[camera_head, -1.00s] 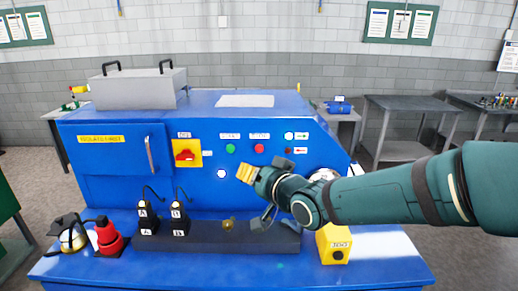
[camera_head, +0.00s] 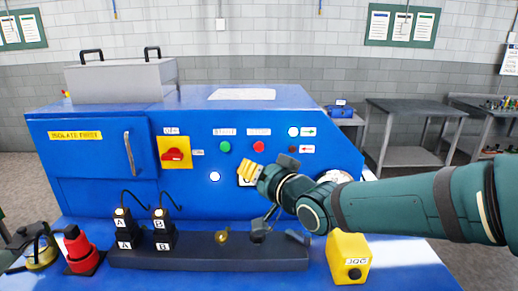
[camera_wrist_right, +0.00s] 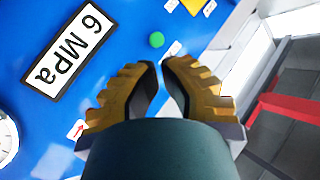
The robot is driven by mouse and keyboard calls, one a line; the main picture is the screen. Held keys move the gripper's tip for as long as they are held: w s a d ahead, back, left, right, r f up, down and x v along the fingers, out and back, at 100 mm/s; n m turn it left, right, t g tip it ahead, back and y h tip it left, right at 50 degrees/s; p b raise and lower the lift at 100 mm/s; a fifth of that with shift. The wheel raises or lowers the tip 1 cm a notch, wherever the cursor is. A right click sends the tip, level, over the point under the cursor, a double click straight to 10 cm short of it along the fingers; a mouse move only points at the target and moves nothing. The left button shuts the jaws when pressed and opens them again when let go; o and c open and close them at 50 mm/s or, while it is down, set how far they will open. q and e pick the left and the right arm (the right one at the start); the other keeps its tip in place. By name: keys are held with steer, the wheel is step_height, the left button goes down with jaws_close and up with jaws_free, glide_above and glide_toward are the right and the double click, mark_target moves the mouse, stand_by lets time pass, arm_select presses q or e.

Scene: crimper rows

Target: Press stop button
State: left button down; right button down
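The red button (camera_head: 259,146), under a white label I take to read STOP, is on the front of the blue machine (camera_head: 95,190). The green button (camera_head: 225,147) is to its left. My right gripper (camera_head: 250,171) is just below the red button in the head view; whether it touches the panel I cannot tell. Its yellow fingers look closed together and hold nothing. In the right wrist view the fingertips (camera_wrist_right: 160,66) point toward the green button (camera_wrist_right: 156,40). The red button does not show there. My left gripper is out of view.
A red rotary switch (camera_head: 173,155) on a yellow plate is left of the buttons. White (camera_head: 215,177) and other small indicators are nearby. Below are a dark ledge (camera_head: 200,254), a yellow box (camera_head: 347,252) and a red lamp-like object (camera_head: 80,248). A 6 MPa label (camera_wrist_right: 68,50) is near the fingers.

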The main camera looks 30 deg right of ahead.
mark_target(259, 147)
steer(key=shift+w+d+p, duration=0.45)
steer(key=shift+w+d, duration=0.2)
steer(key=shift+w, duration=0.65)
steer(key=shift+w+d+p, duration=0.45)
steer(key=shift+w+d, duration=0.2)
steer(key=shift+w, duration=0.7)
steer(key=shift+w+d+p, duration=0.45)
steer(key=shift+w+d, duration=0.2)
steer(key=shift+w, duration=0.65)
steer(key=shift+w+d, duration=0.15)
steer(key=shift+w, duration=0.2)
steer(key=shift+w+d, duration=0.2)
steer(key=shift+w, duration=0.25)
steer(key=shift+s, duration=0.1)
steer(key=shift+s+a, duration=0.4)
steer(key=shift+s, duration=0.3)
